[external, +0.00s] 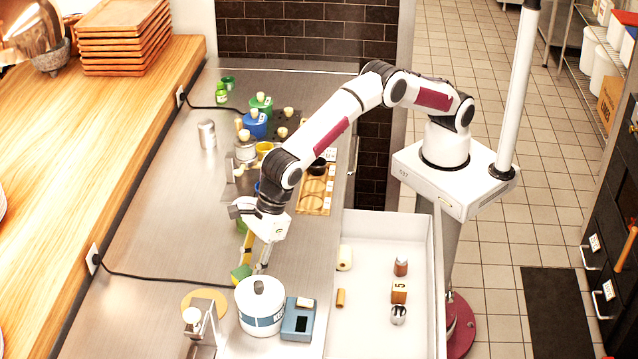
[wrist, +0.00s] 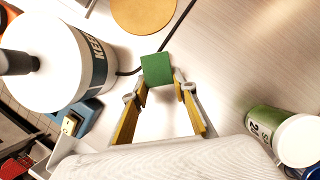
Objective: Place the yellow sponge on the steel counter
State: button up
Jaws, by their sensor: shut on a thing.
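The sponge (external: 241,272) shows yellow and green in the external view, at the tips of my gripper (external: 250,268), just behind and left of the white canister. In the wrist view the green face of the sponge (wrist: 157,69) sits between the fingertips of my gripper (wrist: 158,90), which is shut on it. The steel counter (external: 150,235) runs along the wooden ledge and lies beneath the sponge. I cannot tell whether the sponge touches the counter or hangs a little above it.
A white canister with a blue band (external: 260,308) stands close to the sponge. A blue device (external: 298,320), a round tan mat (external: 203,303) and a black cable (external: 165,281) are nearby. A green-and-white can (wrist: 283,135) is at right in the wrist view. The counter's left part is clear.

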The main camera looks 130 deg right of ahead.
jog(key=shift+f, duration=0.1)
jog(key=o, duration=0.9)
jog(key=shift+v, duration=6.1)
